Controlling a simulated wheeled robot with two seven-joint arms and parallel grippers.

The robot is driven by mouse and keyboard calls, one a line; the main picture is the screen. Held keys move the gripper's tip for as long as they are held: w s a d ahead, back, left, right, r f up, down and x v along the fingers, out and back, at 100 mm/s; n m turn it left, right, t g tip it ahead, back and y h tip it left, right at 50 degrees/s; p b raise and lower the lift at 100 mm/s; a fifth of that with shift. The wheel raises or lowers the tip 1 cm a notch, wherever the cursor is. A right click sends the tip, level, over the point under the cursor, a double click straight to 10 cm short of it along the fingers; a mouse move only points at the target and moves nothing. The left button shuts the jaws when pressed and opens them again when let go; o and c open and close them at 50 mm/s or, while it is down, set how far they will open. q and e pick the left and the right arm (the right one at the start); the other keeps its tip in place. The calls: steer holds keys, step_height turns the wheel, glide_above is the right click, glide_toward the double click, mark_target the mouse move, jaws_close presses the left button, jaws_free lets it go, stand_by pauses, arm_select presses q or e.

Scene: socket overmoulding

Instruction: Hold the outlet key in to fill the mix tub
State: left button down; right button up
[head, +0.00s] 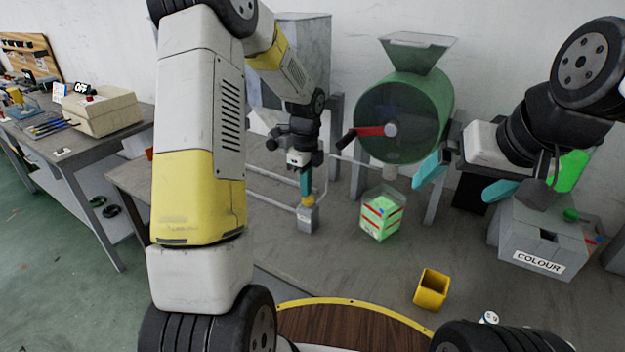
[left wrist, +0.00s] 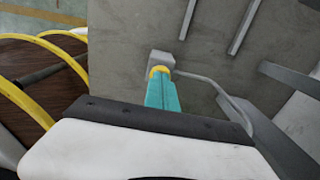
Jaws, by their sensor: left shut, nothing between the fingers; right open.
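My left gripper (head: 306,184) is shut with nothing between its teal fingers, pointing down at the yellow outlet key (head: 308,201) on a small grey block. In the left wrist view the shut fingertips (left wrist: 161,80) cover part of the yellow key (left wrist: 159,71) and look to be on it; how far in it is cannot be told. A clear tub (head: 382,214), apparently the mix tub, stands below the green drum's spout with light green stuff inside and red marks on its wall. My right gripper (head: 464,180) is open and empty right of the drum.
The green drum (head: 427,108) carries a red crank and a hopper on top. A grey COLOUR box (head: 540,240) stands at the right, a yellow cup (head: 431,290) in front. Pipes (head: 272,200) run to the key's block.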

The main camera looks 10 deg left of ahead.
arm_select(q)
step_height(320, 180, up, 12)
steer(key=shift+w+d, duration=0.25)
arm_select(e)
steer(key=shift+w+a, duration=0.1)
steer(key=shift+a, duration=0.2)
arm_select(q)
steer(key=shift+f, duration=0.1)
stand_by(0.9)
steer(key=s+r+n+t, duration=0.3)
steer(key=s+r+n, duration=0.6)
steer(key=s, duration=0.2)
steer(key=s+r+n+t+h, duration=0.1)
steer(key=s+n+t+h, duration=0.1)
steer(key=s+n, duration=1)
steer(key=shift+s+t, duration=0.6)
steer(key=shift+s, duration=0.5)
